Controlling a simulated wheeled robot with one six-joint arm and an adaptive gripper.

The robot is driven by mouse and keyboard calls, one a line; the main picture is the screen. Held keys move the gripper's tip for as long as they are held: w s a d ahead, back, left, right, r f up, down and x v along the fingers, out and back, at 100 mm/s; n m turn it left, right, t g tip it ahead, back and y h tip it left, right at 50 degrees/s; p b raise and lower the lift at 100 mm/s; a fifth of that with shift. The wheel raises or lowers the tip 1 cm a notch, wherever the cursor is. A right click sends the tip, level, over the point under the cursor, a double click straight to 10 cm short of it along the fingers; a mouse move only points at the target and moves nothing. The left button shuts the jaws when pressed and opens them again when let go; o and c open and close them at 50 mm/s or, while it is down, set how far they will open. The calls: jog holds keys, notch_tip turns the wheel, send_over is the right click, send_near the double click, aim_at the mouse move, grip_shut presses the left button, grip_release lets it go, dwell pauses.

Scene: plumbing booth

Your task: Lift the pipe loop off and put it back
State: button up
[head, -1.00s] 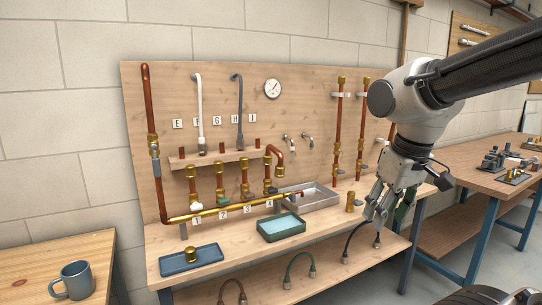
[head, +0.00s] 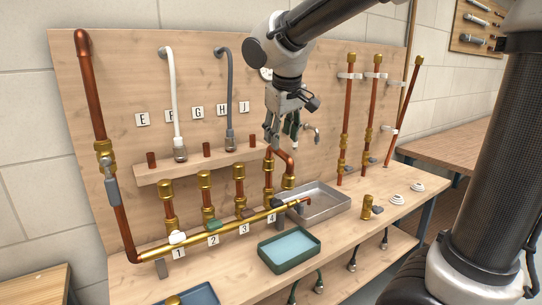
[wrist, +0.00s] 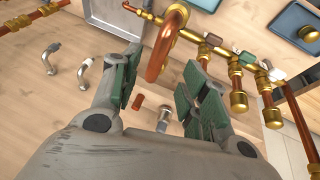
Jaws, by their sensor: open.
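The copper pipe loop (head: 284,160) is a bent tube standing on the brass manifold at position 4. Its right leg ends in a brass fitting, and its top is partly hidden by my fingers. My gripper (head: 282,138) is directly above it, pointing down. In the wrist view the loop (wrist: 167,45) shows between my two open, green-padded fingers (wrist: 163,80). I cannot tell whether either finger touches it. The brass manifold (head: 215,232) runs along the bench front with numbered tags 1 to 4.
A grey metal tray (head: 325,203) is right of the loop, and a green tray (head: 289,246) is in front. A wooden shelf (head: 190,164) holds white (head: 172,95) and grey (head: 226,95) hoses behind. A brass fitting (head: 367,207) stands on the bench at right.

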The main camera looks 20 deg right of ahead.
aim_at(279, 152)
jog(key=x, duration=0.7)
jog(key=shift+w+f, duration=0.15)
jog(key=shift+w, duration=0.35)
grip_shut()
